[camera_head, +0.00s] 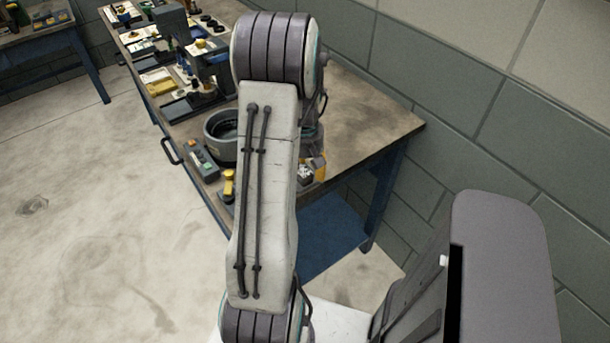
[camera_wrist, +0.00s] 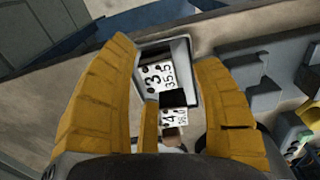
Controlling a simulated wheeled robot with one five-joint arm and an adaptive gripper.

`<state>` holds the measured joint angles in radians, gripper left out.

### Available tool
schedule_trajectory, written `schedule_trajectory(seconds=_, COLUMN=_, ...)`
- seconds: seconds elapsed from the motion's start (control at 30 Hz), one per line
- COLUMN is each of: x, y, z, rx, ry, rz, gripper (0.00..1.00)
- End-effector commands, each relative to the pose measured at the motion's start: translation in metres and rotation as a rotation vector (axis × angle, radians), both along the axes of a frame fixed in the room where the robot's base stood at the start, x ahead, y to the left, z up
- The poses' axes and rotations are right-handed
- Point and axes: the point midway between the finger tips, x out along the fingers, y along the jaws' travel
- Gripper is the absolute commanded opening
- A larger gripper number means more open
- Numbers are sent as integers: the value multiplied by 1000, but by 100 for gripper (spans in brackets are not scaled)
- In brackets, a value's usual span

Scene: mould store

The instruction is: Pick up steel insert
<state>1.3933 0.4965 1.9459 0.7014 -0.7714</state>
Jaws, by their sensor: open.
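Between the fingers is a grey-rimmed rectangular holder (camera_wrist: 190,62) with white plates bearing black numbers and dots (camera_wrist: 157,76). A small black block (camera_wrist: 173,98) sits against the lower plate. I cannot tell for sure which of these is the steel insert. Nothing is visibly held. In the head view my arm hides much of the spot, and part of my gripper (camera_head: 318,166) shows yellow at the right of the arm, low over the bench near the white dotted piece (camera_head: 305,173).
The workbench (camera_head: 365,122) has clear top to the right. A round dark bowl (camera_head: 222,126) and a grey box with coloured buttons (camera_head: 199,158) stand left of my arm. Trays and machines fill the far end. Grey stepped blocks (camera_wrist: 262,95) lie right of the fingers in the wrist view.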

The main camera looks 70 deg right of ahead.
Motion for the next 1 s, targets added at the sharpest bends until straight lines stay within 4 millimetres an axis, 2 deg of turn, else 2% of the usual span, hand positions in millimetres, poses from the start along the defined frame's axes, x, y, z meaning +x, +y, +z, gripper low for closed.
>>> schedule_trajectory(seconds=0.33, x=0, y=-1, z=-4, rx=-1, ry=0, rz=0, gripper=61)
schedule_trajectory(seconds=1.0, x=0, y=-1, z=-4, rx=-3, ry=0, rz=0, gripper=1)
